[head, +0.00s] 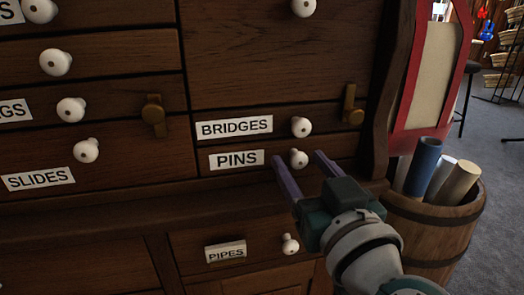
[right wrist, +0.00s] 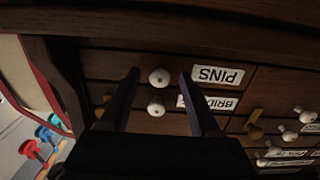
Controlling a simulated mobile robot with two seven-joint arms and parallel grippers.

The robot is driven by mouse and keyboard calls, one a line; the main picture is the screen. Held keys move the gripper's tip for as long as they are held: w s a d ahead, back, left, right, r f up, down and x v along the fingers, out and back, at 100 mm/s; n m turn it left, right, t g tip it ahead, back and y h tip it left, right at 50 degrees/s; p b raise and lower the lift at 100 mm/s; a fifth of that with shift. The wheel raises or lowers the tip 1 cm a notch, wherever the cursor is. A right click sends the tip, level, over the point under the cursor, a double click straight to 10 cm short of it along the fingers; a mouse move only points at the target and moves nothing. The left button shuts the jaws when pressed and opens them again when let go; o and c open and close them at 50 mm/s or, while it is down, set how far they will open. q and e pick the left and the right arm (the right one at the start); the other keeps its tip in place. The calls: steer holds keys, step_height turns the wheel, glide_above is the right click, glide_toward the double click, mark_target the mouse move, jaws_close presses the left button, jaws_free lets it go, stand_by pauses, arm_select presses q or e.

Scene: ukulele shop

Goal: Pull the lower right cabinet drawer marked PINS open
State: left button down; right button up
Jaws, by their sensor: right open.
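The PINS drawer (head: 220,172) is a dark wood front with a white label, flush with the cabinet. My right gripper (head: 298,156) is open, coming from the lower right, with one purple finger on each side of the knob in the picture. In the right wrist view, which is upside down, the PINS knob (right wrist: 160,76) shows between the fingertips (right wrist: 159,74). I cannot tell whether the fingers touch the knob or how far they are from it. My left gripper is out of view.
The PIPES drawer (head: 240,275) is below. A barrel (head: 440,225) with rolled tubes stands at the right, near my right arm.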

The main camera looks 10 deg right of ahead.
steer(key=shift+w, duration=0.1)
jaws_close()
stand_by(0.5)
stand_by(0.9)
